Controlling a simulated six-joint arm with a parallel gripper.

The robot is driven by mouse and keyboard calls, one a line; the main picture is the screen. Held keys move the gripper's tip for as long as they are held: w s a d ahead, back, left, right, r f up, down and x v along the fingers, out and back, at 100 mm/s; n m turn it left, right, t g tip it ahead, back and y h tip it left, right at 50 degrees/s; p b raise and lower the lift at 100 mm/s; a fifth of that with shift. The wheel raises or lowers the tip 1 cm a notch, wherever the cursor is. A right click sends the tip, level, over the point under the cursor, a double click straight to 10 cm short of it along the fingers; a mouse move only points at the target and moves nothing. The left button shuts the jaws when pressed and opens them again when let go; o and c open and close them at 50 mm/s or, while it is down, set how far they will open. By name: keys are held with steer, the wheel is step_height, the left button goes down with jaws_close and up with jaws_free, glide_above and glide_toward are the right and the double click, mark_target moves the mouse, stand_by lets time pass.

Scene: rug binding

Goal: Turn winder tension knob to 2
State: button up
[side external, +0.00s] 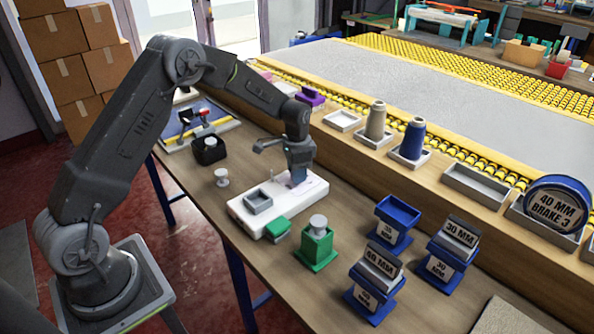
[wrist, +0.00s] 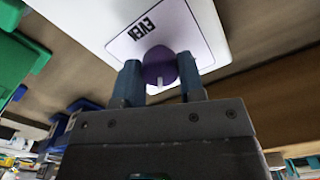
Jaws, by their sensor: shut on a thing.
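The winder (side external: 262,208) is a white flat unit on the wooden table, with a grey square tray (side external: 258,201) on its left part. In the wrist view its white panel (wrist: 205,35) carries a dark label whose lettering appears upside down. The tension knob (wrist: 159,66) is purple, with a white pointer mark on the side facing the gripper body. My gripper (wrist: 158,78) has its two blue fingers shut on the knob, one on each side. In the side view my gripper (side external: 298,178) reaches down onto the right part of the winder. No scale numbers can be read, and the fingers hide part of the knob.
A green block (side external: 278,228) stands against the winder's front edge, and a green stand with a grey spool (side external: 318,242) is close by. Several blue holders, one a blue tray (side external: 398,212), stand to the right. A small white spool (side external: 221,177) and a black box (side external: 209,150) lie to the left.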

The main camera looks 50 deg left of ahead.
steer(key=n, duration=0.6)
steer(key=shift+n, duration=0.4)
stand_by(0.3)
steer(key=o, duration=0.9)
step_height(320, 180, up, 14)
steer(key=shift+f, duration=0.1)
